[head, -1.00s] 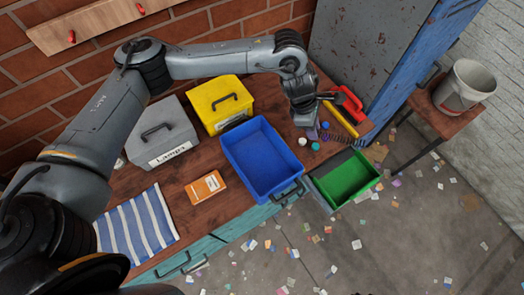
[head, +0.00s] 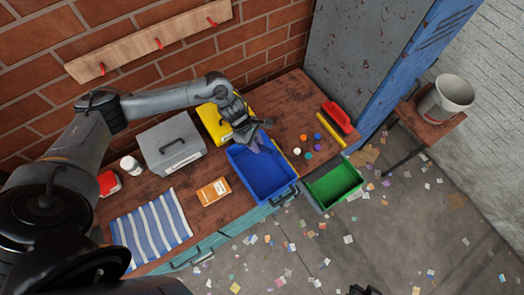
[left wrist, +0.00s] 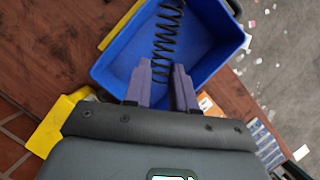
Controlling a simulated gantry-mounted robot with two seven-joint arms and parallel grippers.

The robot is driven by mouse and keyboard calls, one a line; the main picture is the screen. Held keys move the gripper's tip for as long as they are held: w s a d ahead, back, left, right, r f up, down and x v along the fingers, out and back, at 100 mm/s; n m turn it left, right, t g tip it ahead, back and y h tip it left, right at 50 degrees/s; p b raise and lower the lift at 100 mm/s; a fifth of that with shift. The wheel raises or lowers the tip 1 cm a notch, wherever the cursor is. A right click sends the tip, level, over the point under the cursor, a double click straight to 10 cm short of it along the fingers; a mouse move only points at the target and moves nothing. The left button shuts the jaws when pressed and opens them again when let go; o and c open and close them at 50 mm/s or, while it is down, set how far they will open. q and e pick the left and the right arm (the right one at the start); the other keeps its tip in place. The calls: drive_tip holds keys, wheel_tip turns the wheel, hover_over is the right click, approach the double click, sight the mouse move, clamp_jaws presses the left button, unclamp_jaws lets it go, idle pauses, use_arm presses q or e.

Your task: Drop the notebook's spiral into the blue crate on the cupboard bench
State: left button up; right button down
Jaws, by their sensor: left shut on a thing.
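The notebook's spiral (left wrist: 164,40) is a black wire coil in the left wrist view. My left gripper (left wrist: 162,84) is shut on one end of it, and the coil stretches away from the fingertips against the crate's inside. The blue crate (left wrist: 112,62) is open and looks empty apart from what the gripper and coil cover. In the head view my left gripper (head: 257,146) is over the far part of the blue crate (head: 262,181) on the wooden bench. I cannot make out the spiral there. My right gripper is not recognisable in view.
A yellow box (head: 212,124) and a grey box (head: 170,144) stand left of the crate. A green crate (head: 335,184) is to its right. Several small balls (head: 309,155), a yellow bar (head: 333,139) and a red-handled thing (head: 338,118) lie on the bench's right part.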

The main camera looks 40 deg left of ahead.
use_arm(q)
drive_tip(key=shift+f+b, duration=1.15)
drive_tip(key=shift+f, duration=1.6)
drive_tip(key=o, duration=0.9)
drive_tip(key=b+v, duration=0.1)
drive_tip(key=v, duration=0.9)
drive_tip(key=shift+a+r, duration=0.15)
drive_tip(key=shift+r, duration=0.2)
drive_tip(key=shift+s+f, duration=0.1)
